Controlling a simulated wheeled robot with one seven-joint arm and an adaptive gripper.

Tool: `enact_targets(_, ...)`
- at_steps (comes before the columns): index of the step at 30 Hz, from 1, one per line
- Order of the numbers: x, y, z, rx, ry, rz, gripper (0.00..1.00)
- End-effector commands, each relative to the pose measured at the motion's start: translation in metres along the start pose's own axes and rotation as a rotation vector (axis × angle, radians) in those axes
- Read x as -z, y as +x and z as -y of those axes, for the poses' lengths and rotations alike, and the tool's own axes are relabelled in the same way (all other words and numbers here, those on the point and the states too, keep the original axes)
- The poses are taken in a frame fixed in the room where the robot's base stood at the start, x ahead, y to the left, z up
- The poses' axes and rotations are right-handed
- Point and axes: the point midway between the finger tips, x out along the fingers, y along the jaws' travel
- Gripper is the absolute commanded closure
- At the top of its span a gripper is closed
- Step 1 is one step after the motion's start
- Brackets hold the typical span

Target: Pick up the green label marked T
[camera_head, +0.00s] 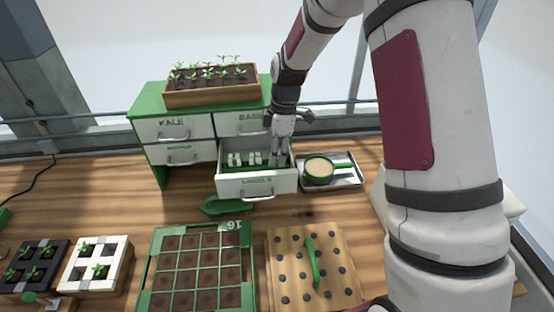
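The lower right drawer (258,184) of the green and white cabinet stands pulled out, its front apparently marked "LABELS". Several small white upright pieces (236,159) stand in it with dark green gaps between them; no letters on them are legible. I cannot make out a green label marked T. My gripper (281,160) points down into the right part of the open drawer, to the right of the white pieces. Its fingertips are small and partly merge with the drawer, so I cannot tell whether they are open or hold anything.
A seedling box (212,98) stands on the cabinet. Right of the drawer, a metal tray (345,181) holds a green-rimmed bowl (318,169). In front are a green object (226,205), a soil-filled seed tray (160,230) and a holed wooden board (283,260) with a green tool (313,262).

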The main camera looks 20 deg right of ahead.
Motion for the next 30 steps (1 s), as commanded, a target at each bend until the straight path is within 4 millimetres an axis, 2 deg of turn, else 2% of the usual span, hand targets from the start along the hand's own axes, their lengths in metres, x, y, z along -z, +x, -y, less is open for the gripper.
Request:
enact_targets(3,0.0,0.008,0.0,-0.001,-0.001,0.0,0.6)
enact_targets(10,0.0,0.009,-0.001,-0.001,0.0,0.0,0.6)
enact_targets(11,0.0,0.009,0.0,-0.001,0.0,0.0,0.65)
enact_targets(15,0.0,0.009,0.0,-0.001,0.0,0.0,0.96)
enact_targets(16,0.0,0.009,0.0,-0.001,0.0,0.0,1.0)
enact_targets(26,0.0,0.008,-0.001,-0.001,0.0,0.0,1.0)
enact_targets(30,0.002,-0.003,-0.002,-0.003,0.001,-0.001,1.0)
